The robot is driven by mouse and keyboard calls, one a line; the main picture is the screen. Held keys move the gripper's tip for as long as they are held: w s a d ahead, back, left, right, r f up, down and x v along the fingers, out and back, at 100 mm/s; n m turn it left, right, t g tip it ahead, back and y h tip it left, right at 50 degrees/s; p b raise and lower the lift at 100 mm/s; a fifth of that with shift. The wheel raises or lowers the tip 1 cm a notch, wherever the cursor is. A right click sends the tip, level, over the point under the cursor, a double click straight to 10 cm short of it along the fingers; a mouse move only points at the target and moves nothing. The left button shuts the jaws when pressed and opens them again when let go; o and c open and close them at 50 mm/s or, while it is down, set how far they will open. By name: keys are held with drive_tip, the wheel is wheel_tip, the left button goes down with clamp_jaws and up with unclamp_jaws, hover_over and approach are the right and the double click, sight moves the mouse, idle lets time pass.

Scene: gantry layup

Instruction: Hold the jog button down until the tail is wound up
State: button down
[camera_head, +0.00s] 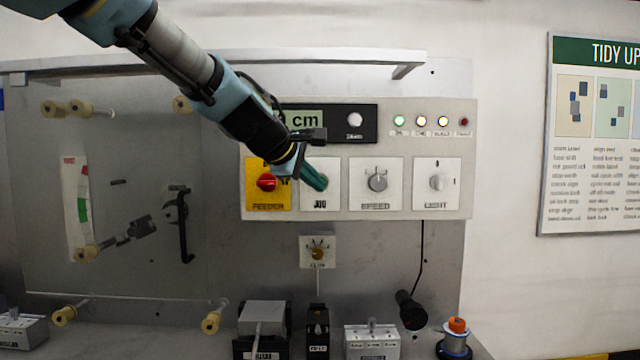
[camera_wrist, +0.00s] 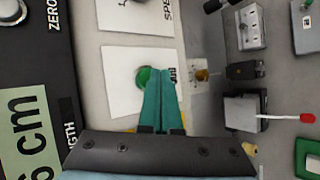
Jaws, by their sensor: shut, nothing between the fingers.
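The jog button is a round green button on a white plate labelled JOG (camera_head: 321,204), in the control panel's lower row. In the wrist view the green button (camera_wrist: 143,77) shows just beyond my fingertips, partly covered by them. My gripper (camera_head: 322,183) has its green fingers together, empty, with the tips at the button. I cannot tell whether the button is pressed in. The display (camera_head: 305,120) reads "cm" in the head view, its number hidden by my arm; the wrist view shows a 6 before "cm" (camera_wrist: 28,125). I cannot make out the tail.
Left of the jog plate is the yellow feeder plate with a red knob (camera_head: 266,182). To its right are the speed knob (camera_head: 377,180) and light knob (camera_head: 437,182). Below are a small dial (camera_head: 317,253) and several boxes. Rollers (camera_head: 64,316) sit on the left panel.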

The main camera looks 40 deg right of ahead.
drive_tip(key=shift+w+d+p, duration=0.3)
drive_tip(key=shift+w, duration=0.1)
idle(1.9)
drive_tip(key=shift+s+a+b, duration=0.6)
drive_tip(key=shift+s+b, duration=0.1)
drive_tip(key=shift+s+a+b, duration=0.8)
drive_tip(key=shift+s+b, duration=0.05)
drive_tip(key=shift+s, duration=0.15)
drive_tip(key=shift+s+a+b, duration=0.75)
drive_tip(key=shift+s+b, duration=0.1)
drive_tip(key=shift+s, duration=0.1)
